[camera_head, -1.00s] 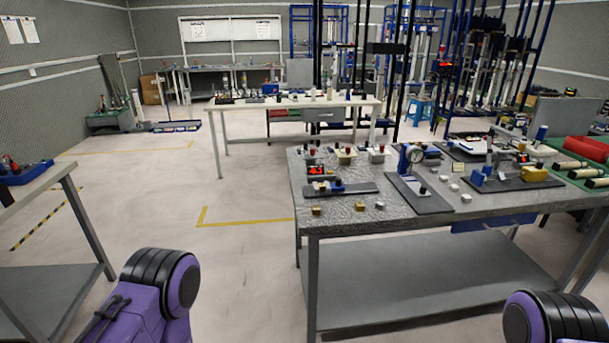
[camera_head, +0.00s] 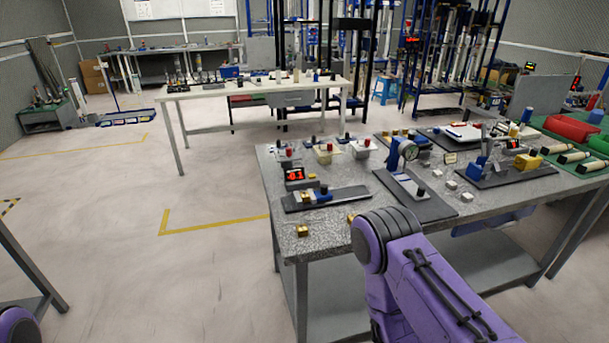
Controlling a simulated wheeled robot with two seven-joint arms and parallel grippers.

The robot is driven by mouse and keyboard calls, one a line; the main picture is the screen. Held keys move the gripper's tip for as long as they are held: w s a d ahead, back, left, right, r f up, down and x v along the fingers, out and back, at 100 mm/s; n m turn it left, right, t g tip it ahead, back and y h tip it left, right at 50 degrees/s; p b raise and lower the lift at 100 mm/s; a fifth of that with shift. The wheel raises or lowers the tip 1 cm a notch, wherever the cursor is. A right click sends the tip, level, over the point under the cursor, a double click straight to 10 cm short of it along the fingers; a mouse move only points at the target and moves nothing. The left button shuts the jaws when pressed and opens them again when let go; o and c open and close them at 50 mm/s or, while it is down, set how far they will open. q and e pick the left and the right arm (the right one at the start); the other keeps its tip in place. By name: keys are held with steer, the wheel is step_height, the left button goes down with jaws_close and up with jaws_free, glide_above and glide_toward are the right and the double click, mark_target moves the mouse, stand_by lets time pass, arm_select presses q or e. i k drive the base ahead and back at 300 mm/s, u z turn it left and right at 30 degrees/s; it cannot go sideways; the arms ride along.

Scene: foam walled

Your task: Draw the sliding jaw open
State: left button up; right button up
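A measuring fixture with a red digital display (camera_head: 296,175) stands at the left front of the speckled grey workbench (camera_head: 285,243). Its dark base plate (camera_head: 350,198) carries a small blue block (camera_head: 324,189) and metal parts. I cannot make out which part is the sliding jaw, or whether it is open. A second fixture, with a blue block (camera_head: 477,168) and a yellow block (camera_head: 525,162), stands further right. Purple links of my arms show at the bottom left and bottom centre.
A dial gauge stand (camera_head: 407,165) stands right of the display fixture. A small brass block (camera_head: 302,231) lies at the bench's front left, and several metal blocks lie further right. The floor left of the bench is clear.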

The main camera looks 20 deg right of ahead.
mark_target(325, 193)
steer(key=z, duration=0.4)
steer(key=i, duration=0.7)
steer(key=z, duration=0.65)
